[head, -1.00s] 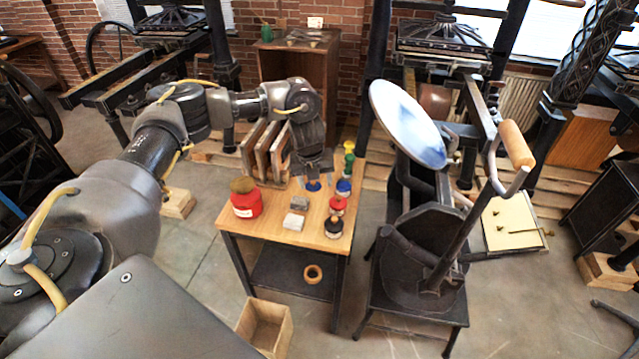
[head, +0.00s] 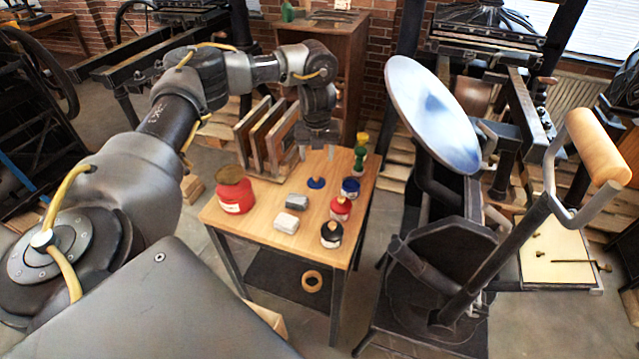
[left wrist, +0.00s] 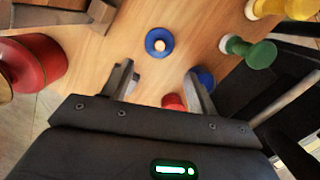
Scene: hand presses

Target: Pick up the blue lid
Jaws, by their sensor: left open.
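The blue lid (head: 316,183) is a small flat disc with a pale knob, lying on the wooden table top (head: 262,207). My left gripper (head: 317,156) is open and empty above the table, behind the lid in the head view. In the left wrist view the blue lid (left wrist: 159,42) lies apart from the fingertips (left wrist: 158,72), ahead of the gap between them. A blue jar (head: 350,187) stands just right of the lid; it shows partly behind a finger in the left wrist view (left wrist: 205,76). My right gripper is not in view.
A red jar (head: 340,208) and a black jar (head: 331,234) stand near the table's right edge, green and yellow knobbed pieces behind. A red tin (head: 235,190), grey block (head: 297,202) and white block (head: 286,222) are left. The press disc (head: 432,112) rises to the right.

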